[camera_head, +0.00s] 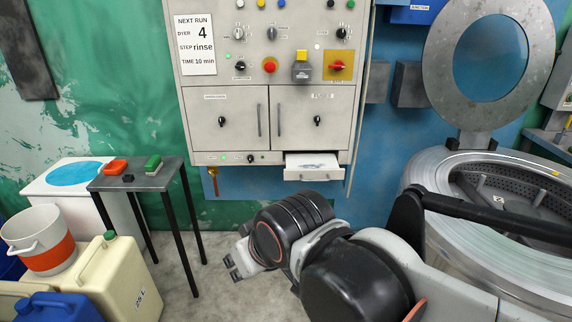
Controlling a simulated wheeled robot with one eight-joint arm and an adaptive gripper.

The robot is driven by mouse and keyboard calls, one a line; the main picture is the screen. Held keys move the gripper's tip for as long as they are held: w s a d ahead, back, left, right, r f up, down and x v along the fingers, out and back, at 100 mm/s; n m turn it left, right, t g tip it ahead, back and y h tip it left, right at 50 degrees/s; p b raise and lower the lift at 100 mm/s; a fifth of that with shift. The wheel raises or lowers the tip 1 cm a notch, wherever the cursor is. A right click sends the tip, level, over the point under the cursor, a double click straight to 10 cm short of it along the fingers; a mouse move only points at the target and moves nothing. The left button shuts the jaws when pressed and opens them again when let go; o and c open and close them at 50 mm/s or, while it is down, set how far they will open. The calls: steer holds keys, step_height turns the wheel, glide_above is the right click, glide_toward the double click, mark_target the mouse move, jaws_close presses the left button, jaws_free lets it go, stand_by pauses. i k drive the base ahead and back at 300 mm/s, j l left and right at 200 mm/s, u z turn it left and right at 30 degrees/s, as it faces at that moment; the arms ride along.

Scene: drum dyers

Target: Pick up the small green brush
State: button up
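The small green brush (153,163) lies on the right part of a small grey side table (132,178) with thin black legs, left of centre. Its top is green and its underside looks pale. My gripper (234,268) is low in the middle of the view, to the right of and in front of the table, apart from the brush. It points left. The fingertips are small, and I cannot tell whether they are apart. I see nothing held in it.
An orange-red block (116,167) and a small black piece (128,178) share the tabletop. A white unit (60,184), a bucket (40,240) and cans (120,285) crowd the left. A drawer (313,168) stands open below the control cabinet. The drum machine (500,250) fills the right.

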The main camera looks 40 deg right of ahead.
mark_target(152, 167)
steer(key=i+l+u, duration=0.3)
steer(key=i+l, duration=0.35)
steer(key=i, duration=0.4)
steer(key=i+l+u, duration=0.3)
steer(key=i+l, duration=0.65)
